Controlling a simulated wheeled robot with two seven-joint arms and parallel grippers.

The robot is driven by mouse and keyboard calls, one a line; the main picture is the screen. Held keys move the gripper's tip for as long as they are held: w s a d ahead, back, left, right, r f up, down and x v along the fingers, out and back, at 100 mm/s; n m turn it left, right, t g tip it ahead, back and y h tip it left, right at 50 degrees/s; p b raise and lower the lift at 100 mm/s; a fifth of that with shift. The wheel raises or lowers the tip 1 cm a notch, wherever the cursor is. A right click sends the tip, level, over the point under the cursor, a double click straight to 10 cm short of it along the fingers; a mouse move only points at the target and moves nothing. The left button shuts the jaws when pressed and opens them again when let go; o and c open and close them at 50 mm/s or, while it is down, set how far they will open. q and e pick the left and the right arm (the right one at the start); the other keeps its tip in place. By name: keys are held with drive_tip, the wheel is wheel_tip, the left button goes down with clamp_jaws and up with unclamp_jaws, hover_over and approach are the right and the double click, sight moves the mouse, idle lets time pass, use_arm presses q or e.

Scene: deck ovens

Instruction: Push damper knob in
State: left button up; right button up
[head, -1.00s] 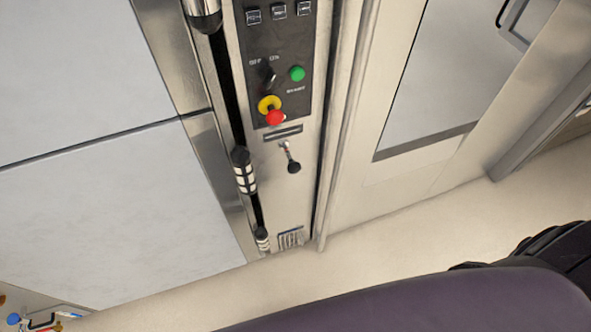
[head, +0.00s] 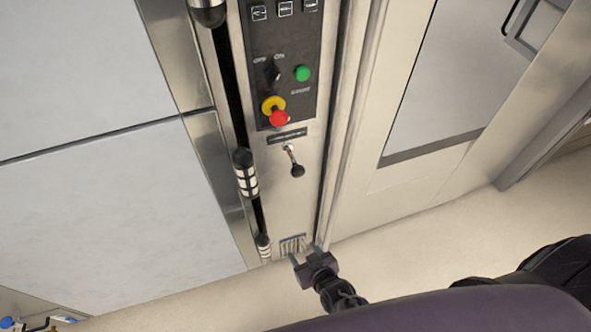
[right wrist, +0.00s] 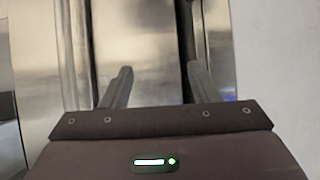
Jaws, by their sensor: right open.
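The damper knob (head: 297,170) is a black ball on a short metal rod that sticks out of the steel control column, below a dark slot. My right gripper (head: 304,251) is open and empty, low in front of the column, below the knob and apart from it. In the right wrist view its two fingers (right wrist: 158,85) stand wide apart with only blurred steel surfaces beyond them. The knob does not show in that view. My left gripper is not in view.
Above the knob are a red stop button (head: 279,118) with a yellow collar, a green button (head: 302,73) and a black switch (head: 273,74). A vent grille (head: 292,244) sits low on the column. A dark vertical rail with handles (head: 245,172) runs along the left.

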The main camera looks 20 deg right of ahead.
sight(299, 175)
drive_tip(key=w+r+t, duration=0.2)
drive_tip(key=r, duration=0.5)
drive_tip(key=w+d+r+m+t+h, duration=0.1)
drive_tip(key=w+r+t, duration=0.1)
drive_tip(key=r, duration=0.5)
drive_tip(key=w+d+r+t+b, duration=0.1)
drive_tip(key=w+r+t, duration=0.1)
drive_tip(key=w+r, duration=0.2)
drive_tip(key=shift+d+r+t, duration=0.2)
drive_tip(key=shift+r+t, duration=0.2)
drive_tip(key=shift+r, duration=1.25)
drive_tip(key=w+p, duration=0.1)
drive_tip(key=w, duration=0.6)
drive_tip(key=shift+a+r, duration=0.1)
drive_tip(key=shift+r, duration=0.05)
drive_tip(key=shift+w, duration=0.4)
drive_tip(key=shift+c, duration=0.2)
